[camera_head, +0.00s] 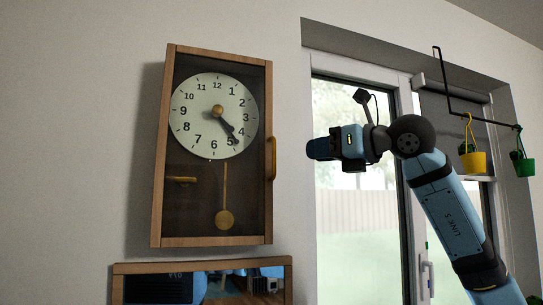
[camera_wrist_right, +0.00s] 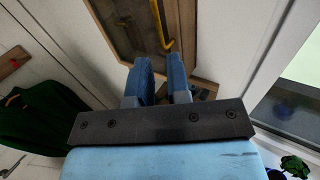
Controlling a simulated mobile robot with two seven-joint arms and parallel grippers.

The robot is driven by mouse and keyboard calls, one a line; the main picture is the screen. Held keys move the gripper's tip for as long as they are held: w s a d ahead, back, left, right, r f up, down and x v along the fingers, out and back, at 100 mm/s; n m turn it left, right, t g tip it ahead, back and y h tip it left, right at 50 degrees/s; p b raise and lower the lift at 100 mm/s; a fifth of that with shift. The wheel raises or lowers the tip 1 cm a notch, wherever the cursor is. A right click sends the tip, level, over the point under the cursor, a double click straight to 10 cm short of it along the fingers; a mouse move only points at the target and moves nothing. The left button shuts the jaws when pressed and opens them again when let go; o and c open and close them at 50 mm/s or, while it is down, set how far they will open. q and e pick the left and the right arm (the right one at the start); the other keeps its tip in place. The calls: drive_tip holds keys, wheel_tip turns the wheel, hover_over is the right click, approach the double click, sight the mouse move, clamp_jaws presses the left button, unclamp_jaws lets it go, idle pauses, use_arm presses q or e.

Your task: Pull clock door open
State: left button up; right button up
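The wall clock (camera_head: 170,220) is a tall wooden case with a dark glazed front, a white dial (camera_head: 205,130) and a pendulum (camera_head: 224,219). Its door looks closed. A yellow-brown handle (camera_head: 271,158) stands upright on the door's right edge; it also shows in the right wrist view (camera_wrist_right: 164,38), beyond the fingers. My right gripper (camera_head: 316,148) is to the right of the handle, apart from it. In the right wrist view its two blue fingers (camera_wrist_right: 159,75) stand apart with a narrow, empty gap. My left gripper is not in view.
A wood-framed reflective panel (camera_head: 202,263) is below the clock. A window with a white frame (camera_head: 406,200) is behind my right arm. Hanging pots, yellow (camera_head: 473,162) and green (camera_head: 525,167), are at the right. Bare wall lies between clock and window.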

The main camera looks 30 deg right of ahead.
sight(274, 172)
drive_tip(key=p+x, duration=0.2)
drive_tip(key=x, duration=0.9)
drive_tip(key=shift+s+a, duration=0.1)
clamp_jaws()
